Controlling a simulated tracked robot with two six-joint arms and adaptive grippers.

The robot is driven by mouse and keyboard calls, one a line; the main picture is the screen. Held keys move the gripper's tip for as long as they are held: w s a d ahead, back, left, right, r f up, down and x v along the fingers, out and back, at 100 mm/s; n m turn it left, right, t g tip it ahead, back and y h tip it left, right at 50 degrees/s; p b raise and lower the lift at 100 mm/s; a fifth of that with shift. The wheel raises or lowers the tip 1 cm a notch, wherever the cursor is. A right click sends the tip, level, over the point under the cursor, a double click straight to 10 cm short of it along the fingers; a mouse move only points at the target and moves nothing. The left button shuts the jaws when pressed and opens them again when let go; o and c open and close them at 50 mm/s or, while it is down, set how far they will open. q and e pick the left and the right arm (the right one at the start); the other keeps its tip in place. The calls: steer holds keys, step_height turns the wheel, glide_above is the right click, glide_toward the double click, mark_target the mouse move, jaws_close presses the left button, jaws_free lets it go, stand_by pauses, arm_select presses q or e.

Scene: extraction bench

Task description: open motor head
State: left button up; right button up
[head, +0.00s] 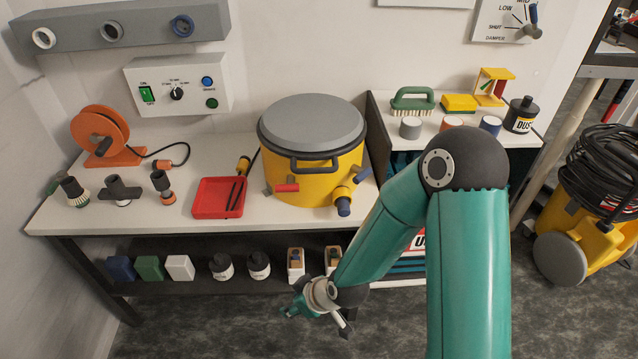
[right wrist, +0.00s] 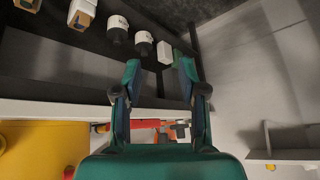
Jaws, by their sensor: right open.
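A yellow drum (head: 312,180) with a grey lid (head: 311,122) stands on the white bench. The lid sits closed on top, with a dark handle (head: 313,164) at its front. A red lever (head: 284,188) and a yellow fitting with a blue end (head: 344,203) stick out of the drum's lower front. My right gripper (head: 318,308) is open and empty, in front of the bench and below its top. In the right wrist view its two fingers (right wrist: 158,66) are spread with nothing between them; part of the yellow drum (right wrist: 40,150) shows lower left. My left gripper is not in view.
A red tray (head: 203,208) lies left of the drum. An orange cable reel (head: 100,135) and several nozzles stand farther left. A dark divider (head: 378,140) rises right of the drum. The lower shelf (head: 205,287) holds blocks and jars.

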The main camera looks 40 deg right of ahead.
steer(key=w+d+r+n+t+h+b, duration=0.2)
steer(key=w+d+r+n+t+b, duration=0.2)
steer(key=d+r, duration=0.2)
steer(key=n+t+h+b, duration=0.3)
steer(key=n+t+b, duration=0.3)
steer(key=n+b, duration=0.15)
glide_toward(316, 173)
arm_select(q)
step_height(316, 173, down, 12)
steer(key=p, duration=0.1)
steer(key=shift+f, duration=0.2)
arm_select(e)
steer(key=x, duration=1)
steer(key=shift+w+d+f, duration=0.1)
steer(key=shift+w, duration=0.25)
steer(key=shift+c, duration=0.3)
jaws_close()
